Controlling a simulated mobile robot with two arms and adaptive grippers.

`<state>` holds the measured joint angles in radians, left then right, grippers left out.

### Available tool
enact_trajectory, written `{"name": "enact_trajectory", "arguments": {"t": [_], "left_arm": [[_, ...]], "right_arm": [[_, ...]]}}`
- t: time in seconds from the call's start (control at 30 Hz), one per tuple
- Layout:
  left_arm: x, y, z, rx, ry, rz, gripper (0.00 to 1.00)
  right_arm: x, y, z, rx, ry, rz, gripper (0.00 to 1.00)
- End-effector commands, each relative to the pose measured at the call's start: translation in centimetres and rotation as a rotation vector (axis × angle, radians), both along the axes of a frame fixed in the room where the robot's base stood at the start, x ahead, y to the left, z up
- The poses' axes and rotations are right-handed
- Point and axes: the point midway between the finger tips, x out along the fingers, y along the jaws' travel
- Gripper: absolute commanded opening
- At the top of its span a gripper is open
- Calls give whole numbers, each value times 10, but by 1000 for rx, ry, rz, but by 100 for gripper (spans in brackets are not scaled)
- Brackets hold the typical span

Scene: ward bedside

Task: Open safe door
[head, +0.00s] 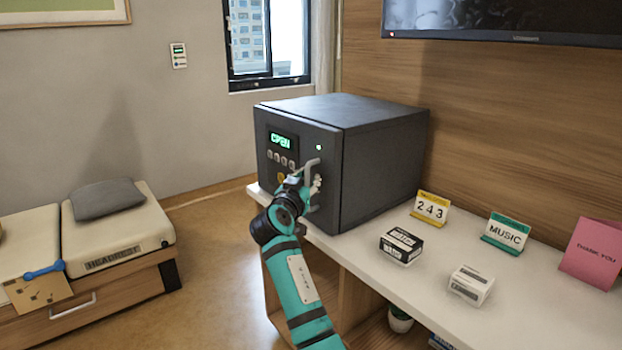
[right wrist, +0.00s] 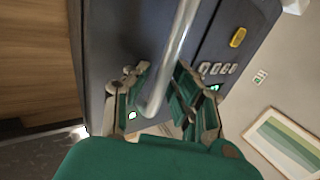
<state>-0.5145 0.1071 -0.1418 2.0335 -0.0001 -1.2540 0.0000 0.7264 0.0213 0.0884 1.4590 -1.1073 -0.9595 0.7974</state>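The dark grey safe (head: 385,140) stands on the white shelf. Its door (head: 264,150) looks closed, and its green display (head: 280,141) reads OPEN. A metal bar handle (head: 313,162) is on the door's right side. My right gripper (head: 305,181) is at the handle, its fingers small and partly hidden in the head view. In the right wrist view, the handle (right wrist: 176,50) runs between the two spread fingers of my right gripper (right wrist: 158,80). A gap shows beside the left finger; contact on the right is unclear. My left gripper is out of view.
On the shelf (head: 385,290), right of the safe, are a black-and-white box (head: 401,246), a white box (head: 470,285), a yellow number sign (head: 430,209), a green MUSIC sign (head: 506,233) and a pink card (head: 592,252). Floor left of the safe is clear up to the bench (head: 120,225).

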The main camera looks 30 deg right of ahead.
Motion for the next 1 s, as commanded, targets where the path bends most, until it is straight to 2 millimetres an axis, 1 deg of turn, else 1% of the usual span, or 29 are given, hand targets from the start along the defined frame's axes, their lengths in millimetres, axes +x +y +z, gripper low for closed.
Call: {"name": "enact_trajectory", "arguments": {"t": [0.13, 0.17, 0.3, 0.33, 1.0], "left_arm": [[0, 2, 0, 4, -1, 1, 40], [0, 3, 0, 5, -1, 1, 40], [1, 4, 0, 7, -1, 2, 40], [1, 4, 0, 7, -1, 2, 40], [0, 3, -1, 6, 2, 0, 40]], "right_arm": [[0, 0, 0, 0, 0, 0, 23], [0, 0, 0, 0, 0, 0, 20], [0, 0, 0, 0, 0, 0, 2], [0, 0, 0, 0, 0, 0, 0], [0, 0, -2, 1, 2, -7, 0]]}}
